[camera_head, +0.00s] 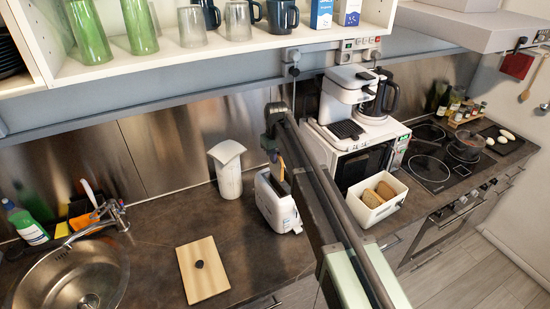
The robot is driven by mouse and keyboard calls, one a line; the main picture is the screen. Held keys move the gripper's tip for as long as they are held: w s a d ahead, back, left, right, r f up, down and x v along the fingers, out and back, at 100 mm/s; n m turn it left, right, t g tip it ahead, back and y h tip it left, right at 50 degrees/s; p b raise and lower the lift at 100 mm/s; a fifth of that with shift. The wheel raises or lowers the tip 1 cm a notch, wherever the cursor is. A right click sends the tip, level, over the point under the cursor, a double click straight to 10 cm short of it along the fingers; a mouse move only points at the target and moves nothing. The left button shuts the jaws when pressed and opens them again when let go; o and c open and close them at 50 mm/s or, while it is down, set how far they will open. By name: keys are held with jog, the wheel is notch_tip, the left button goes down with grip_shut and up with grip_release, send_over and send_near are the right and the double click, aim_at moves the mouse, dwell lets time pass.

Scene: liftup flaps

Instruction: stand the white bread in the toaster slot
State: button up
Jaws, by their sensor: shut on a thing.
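The white toaster (279,208) stands on the dark counter in the middle of the view, its slots facing up. My gripper (277,154) is above the toaster, partly hidden by my own arm. It is shut on a thin tan slice, the white bread (282,168), which shows nearly edge-on and upright under the gripper. The slice's lower end is at the toaster's top; I cannot tell whether it is inside a slot or just above it.
A white bin (376,214) with brown bread pieces (378,193) stands right of the toaster, before a microwave (366,166) with a coffee machine (352,92) on top. A white canister (229,175) stands close left. A cutting board (203,277) lies front left. A shelf (180,55) overhangs.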

aim_at(275, 175)
jog(key=shift+a+f+b, duration=0.15)
jog(key=shift+f+b, duration=3.35)
jog(key=shift+f, duration=0.2)
jog(key=o, duration=0.8)
notch_tip(275, 175, up, 11)
jog(key=p, duration=1.1)
jog(key=shift+r, duration=0.15)
jog(key=shift+f, duration=0.2)
jog(key=shift+s, duration=0.1)
